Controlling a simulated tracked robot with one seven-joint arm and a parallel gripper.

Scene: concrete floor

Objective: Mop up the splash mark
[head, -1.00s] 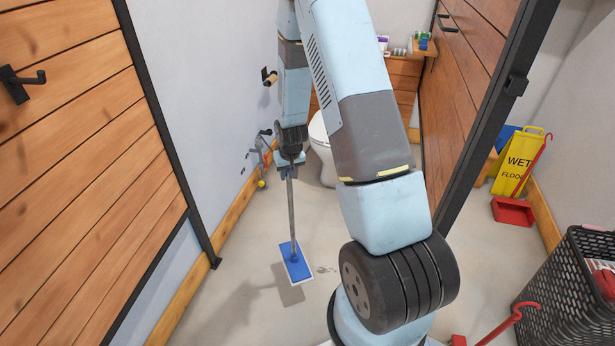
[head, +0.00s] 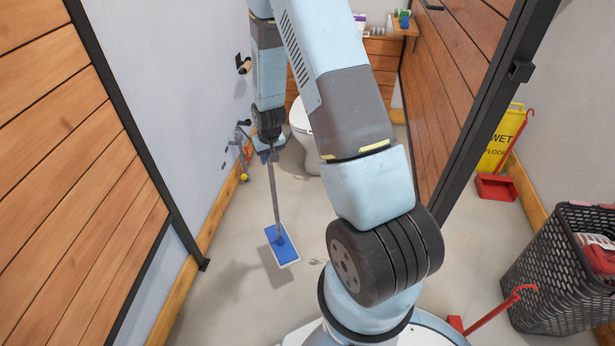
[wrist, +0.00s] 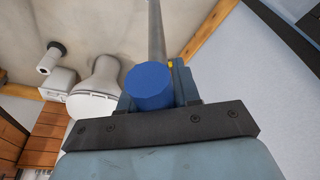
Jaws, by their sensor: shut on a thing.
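My gripper (head: 269,154) is shut on the mop's grey handle (head: 274,195) and holds it nearly upright. The mop's flat blue head (head: 282,244) is at or just above the floor; I cannot tell if it touches. A faint dark splash mark (head: 318,262) lies on the concrete to the right of the mop head, apart from it in the picture. In the wrist view, the blue handle end (wrist: 150,86) sits at my gripper, with the grey pole (wrist: 157,35) running beyond it. The mop head is not visible there.
A toilet (head: 302,125) stands behind the mop. A wood-panelled wall (head: 80,190) is at the left. At the right are a yellow wet-floor sign (head: 501,140), a red dustpan (head: 496,187) and a black basket (head: 556,280). Bare floor surrounds the mop head.

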